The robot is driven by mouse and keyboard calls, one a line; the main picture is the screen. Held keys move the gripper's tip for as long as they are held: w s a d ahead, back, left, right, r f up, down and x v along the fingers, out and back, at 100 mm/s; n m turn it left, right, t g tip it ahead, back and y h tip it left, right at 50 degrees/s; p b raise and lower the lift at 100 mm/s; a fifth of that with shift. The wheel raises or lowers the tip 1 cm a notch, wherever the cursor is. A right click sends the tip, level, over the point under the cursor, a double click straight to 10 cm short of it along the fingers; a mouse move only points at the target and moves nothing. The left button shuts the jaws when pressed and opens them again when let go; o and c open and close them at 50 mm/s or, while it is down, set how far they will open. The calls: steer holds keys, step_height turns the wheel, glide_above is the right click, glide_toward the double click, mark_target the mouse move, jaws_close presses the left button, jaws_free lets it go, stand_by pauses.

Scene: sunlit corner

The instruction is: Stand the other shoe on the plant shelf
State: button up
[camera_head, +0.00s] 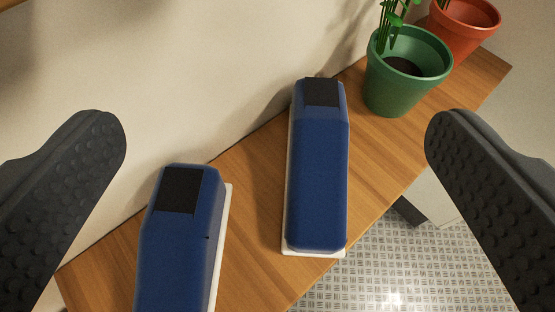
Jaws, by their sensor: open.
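Two blue shoes with black patches and white soles stand on the wooden plant shelf (250,185). One shoe (320,170) is in the middle of the view, soles down. The other shoe (178,250) is nearer, at the lower left, and the bottom edge of the picture cuts it off. A gap of bare wood lies between them. My gripper (275,140) is open, with one dark studded finger at each side of the view. Nothing is between the fingertips in its grip; both shoes show beyond and below them, apart from the fingers.
A green pot (405,75) with a plant stands on the shelf behind the middle shoe. A terracotta pot (465,25) is further back. A pale wall (180,80) runs along the shelf's left side. Patterned metal floor (400,270) lies below its right edge.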

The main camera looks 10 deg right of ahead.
steer(key=s+a+r+t, duration=0.1)
steer(key=s+a+r, duration=0.2)
steer(key=s+r, duration=0.3)
steer(key=s+a+r+n+t+y, duration=0.1)
steer(key=s+a+r, duration=0.3)
steer(key=r, duration=0.9)
steer(key=s, duration=0.3)
steer(key=shift+s+y, duration=0.2)
steer(key=shift+y, duration=0.1)
stand_by(0.3)
